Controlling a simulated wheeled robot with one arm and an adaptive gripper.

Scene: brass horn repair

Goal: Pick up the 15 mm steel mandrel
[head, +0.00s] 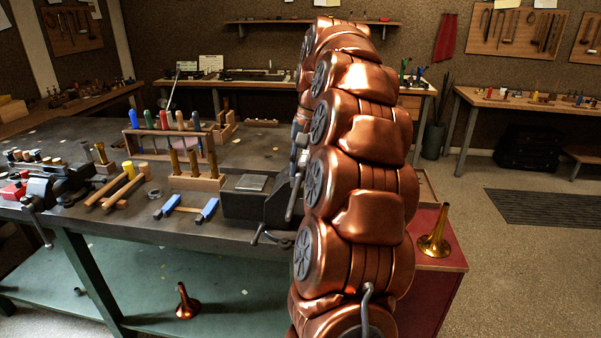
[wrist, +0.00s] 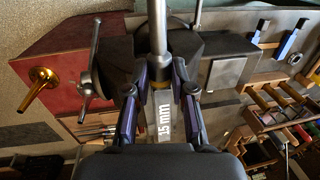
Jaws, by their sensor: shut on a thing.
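The steel mandrel (wrist: 158,30) shows in the wrist view as a bright grey rod running up from between my fingers. A label reading "15 mm" (wrist: 165,120) sits just below, between the fingers. My gripper (wrist: 160,76) is shut on the mandrel, with a dark finger on each side. A dark vise (wrist: 212,48) lies behind the rod; I cannot tell whether the rod touches it. In the head view my arm hides the gripper and the mandrel.
The vise (head: 255,205) sits at the workbench's right end. A red cabinet (head: 440,262) beside it carries a brass bell (head: 433,238). Left are wooden racks of handled tools (head: 193,180) and blue-ended clamps (head: 188,208). The floor at right is open.

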